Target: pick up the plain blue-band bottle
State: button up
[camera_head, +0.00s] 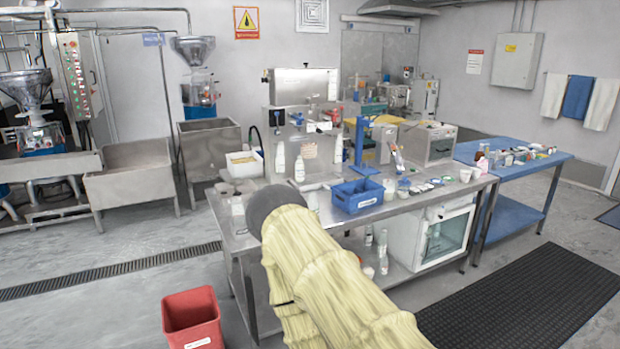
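Two white bottles stand toward the back of the steel table (340,222): one white bottle (280,158) and, slightly nearer and to its right, another white bottle (299,169). Another pale bottle (313,201) is partly hidden behind my arm. On the lower shelf stand a white bottle (382,240) and a smaller one beside it. All are too small to tell which has a plain blue band. My yellow-sleeved arm reaches up over the table's front edge. My gripper does not show.
A blue bin (357,196) and a white box (245,164) sit on the table. Cups and small items crowd its right side. A red bin (192,319) stands on the floor at front left; a dark mat lies at front right.

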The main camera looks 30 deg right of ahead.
aim_at(300, 165)
jog(key=z, duration=0.5)
jog(key=i, duration=0.5)
jog(key=z, duration=0.6)
jog(key=i, duration=0.75)
jog(key=u, duration=0.1)
